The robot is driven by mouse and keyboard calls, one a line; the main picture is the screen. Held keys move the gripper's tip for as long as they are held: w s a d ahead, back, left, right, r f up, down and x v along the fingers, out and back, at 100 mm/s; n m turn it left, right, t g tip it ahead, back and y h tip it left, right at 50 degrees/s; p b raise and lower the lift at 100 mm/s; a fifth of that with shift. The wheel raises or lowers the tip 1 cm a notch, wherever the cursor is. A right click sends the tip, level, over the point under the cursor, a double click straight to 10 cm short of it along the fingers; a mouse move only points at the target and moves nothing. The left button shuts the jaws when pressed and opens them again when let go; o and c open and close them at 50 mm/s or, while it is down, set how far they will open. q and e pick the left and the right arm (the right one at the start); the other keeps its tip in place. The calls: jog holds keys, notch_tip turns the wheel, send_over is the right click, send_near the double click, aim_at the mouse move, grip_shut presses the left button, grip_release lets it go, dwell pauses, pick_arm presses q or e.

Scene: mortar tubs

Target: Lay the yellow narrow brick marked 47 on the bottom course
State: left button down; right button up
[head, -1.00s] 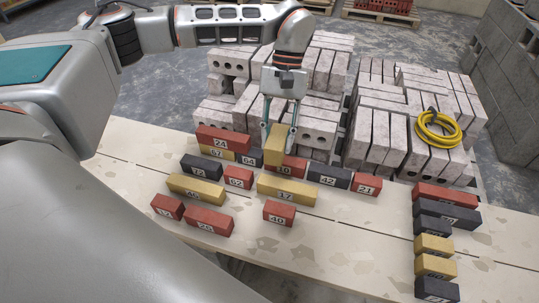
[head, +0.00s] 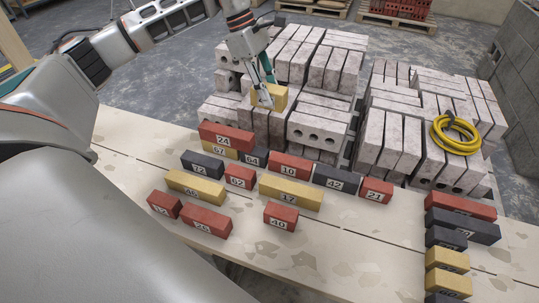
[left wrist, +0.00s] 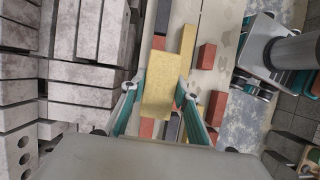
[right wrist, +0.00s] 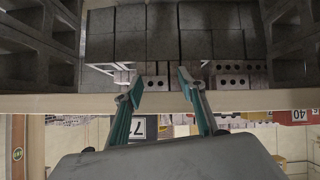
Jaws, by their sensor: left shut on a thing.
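My left gripper (head: 266,97) is shut on a yellow brick (head: 272,97) and holds it tilted in the air, in front of the grey block stacks. In the left wrist view the yellow brick (left wrist: 160,88) sits between the two fingers; no number can be read on it. On the bench below, the back row has brick 72 (head: 201,165), brick 10 (head: 290,167), brick 42 (head: 335,178) and brick 21 (head: 376,190). Red brick 24 (head: 226,134) lies on yellow brick 67. My right gripper (right wrist: 164,88) is open and empty in the right wrist view.
Yellow bricks 46 (head: 195,186) and 17 (head: 290,192) and red brick 40 (head: 280,216) lie further forward. A line of several red, dark and yellow bricks (head: 447,258) runs along the right. A yellow hose (head: 455,135) lies on the grey blocks. The front middle bench is clear.

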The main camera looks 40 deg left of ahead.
pick_arm(q)
jog(key=shift+w+a+f, duration=0.1)
jog(key=shift+a, duration=0.05)
jog(key=shift+n, duration=0.3)
notch_tip(320, 180, down, 20)
jog(key=b, duration=0.2)
jog(key=shift+b, duration=0.4)
jog(key=shift+r, duration=0.25)
jog(key=shift+f, duration=0.1)
jog(key=c, duration=1.5)
grip_release()
jog(key=shift+f, duration=0.1)
